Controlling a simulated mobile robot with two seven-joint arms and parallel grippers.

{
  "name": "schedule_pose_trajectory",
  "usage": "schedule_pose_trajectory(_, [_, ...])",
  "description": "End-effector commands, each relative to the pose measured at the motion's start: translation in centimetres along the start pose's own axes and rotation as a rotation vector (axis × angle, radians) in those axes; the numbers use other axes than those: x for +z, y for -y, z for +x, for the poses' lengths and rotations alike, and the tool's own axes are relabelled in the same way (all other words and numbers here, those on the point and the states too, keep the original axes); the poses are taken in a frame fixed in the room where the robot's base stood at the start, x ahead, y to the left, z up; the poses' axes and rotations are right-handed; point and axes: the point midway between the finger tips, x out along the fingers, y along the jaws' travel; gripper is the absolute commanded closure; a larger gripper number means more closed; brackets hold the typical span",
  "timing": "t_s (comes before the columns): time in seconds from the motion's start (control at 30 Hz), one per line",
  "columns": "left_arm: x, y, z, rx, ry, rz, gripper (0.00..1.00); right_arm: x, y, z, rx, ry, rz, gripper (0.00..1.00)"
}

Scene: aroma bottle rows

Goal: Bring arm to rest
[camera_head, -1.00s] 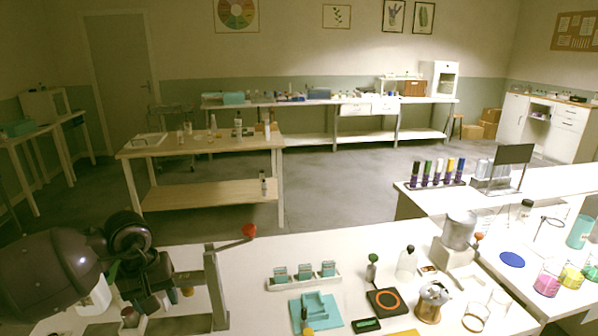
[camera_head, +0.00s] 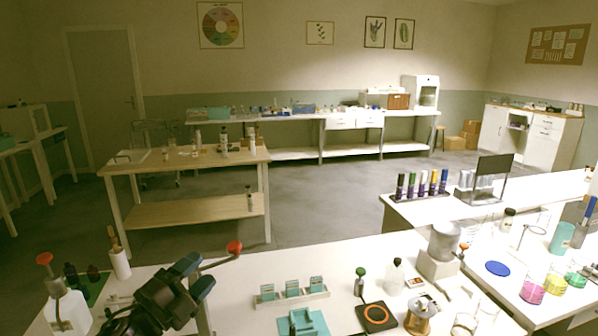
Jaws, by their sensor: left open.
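My left gripper (camera_head: 195,276) is in the lower left of the head view, with dark fingers and blue-grey tips. The tips are apart with nothing between them. It is above the left part of the white bench (camera_head: 240,275), close to a post whose bar ends in a red knob (camera_head: 235,247). The dark wrist runs down to the bottom edge. My right gripper is not in view.
A white red-topped bottle (camera_head: 68,312) and a pale cup (camera_head: 119,263) stand left of the gripper. Right of it are a rack of teal blocks (camera_head: 291,293), a teal tray (camera_head: 304,323), an orange-ringed black plate (camera_head: 376,317) and a metal pot (camera_head: 421,314).

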Motion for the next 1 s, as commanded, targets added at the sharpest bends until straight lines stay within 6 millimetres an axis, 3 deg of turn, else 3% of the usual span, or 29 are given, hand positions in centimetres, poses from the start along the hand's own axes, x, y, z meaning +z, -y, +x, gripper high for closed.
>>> schedule_pose_trajectory(0.1, [2.0, -4.6, -3.9, 0.036, 0.236, -0.407, 0.46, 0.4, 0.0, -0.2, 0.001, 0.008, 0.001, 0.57])
schedule_pose_trajectory(0.23, [3.0, -9.6, -8.8, 0.063, 0.457, -0.756, 0.46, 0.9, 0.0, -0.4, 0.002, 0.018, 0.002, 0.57])
schedule_pose_trajectory(0.5, [1.0, -18.0, -19.9, 0.078, 0.788, -1.178, 0.46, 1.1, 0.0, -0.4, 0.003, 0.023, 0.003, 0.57])
schedule_pose_trajectory(0.73, [-1.9, -22.1, -28.1, 0.072, 0.980, -1.288, 0.46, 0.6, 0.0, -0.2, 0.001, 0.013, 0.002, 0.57])
schedule_pose_trajectory(0.87, [-3.1, -23.3, -30.6, 0.085, 1.033, -1.309, 0.46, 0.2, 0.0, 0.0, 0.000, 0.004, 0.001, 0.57])
schedule_pose_trajectory(1.0, [-3.5, -23.6, -31.6, 0.095, 1.050, -1.309, 0.46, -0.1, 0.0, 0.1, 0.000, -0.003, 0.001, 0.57])
